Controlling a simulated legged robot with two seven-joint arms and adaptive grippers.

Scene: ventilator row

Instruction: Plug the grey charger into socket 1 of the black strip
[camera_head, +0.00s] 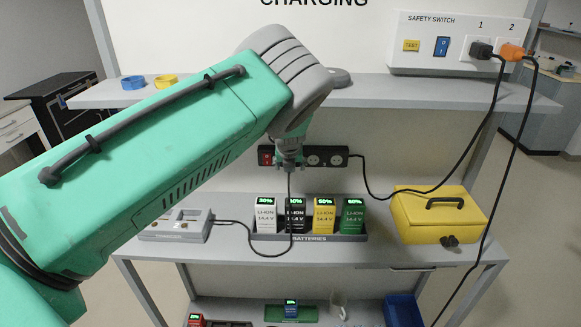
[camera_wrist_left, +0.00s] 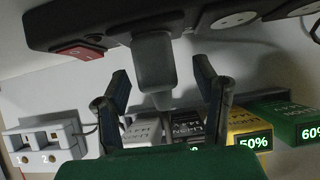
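The black strip (camera_head: 328,157) is mounted behind the table, with a red switch at its left end and round sockets along it. In the left wrist view the strip (camera_wrist_left: 115,22) spans the top. A grey plug (camera_wrist_left: 154,62) is up against the strip at the position beside the red switch (camera_wrist_left: 80,52); I cannot tell how deep it sits. My left gripper (camera_head: 290,160) is at the strip; in its wrist view the fingers (camera_wrist_left: 160,72) stand apart on either side of the plug, with gaps. The plug's cable runs down to the grey charger (camera_head: 178,226). My right gripper is out of view.
Several batteries stand in a grey tray (camera_head: 330,238) below the strip. A yellow box (camera_head: 438,215) is at the right. The safety switch panel (camera_head: 450,45) holds a black plug (camera_head: 481,50) and an orange plug (camera_head: 511,51). Their cables hang at the right.

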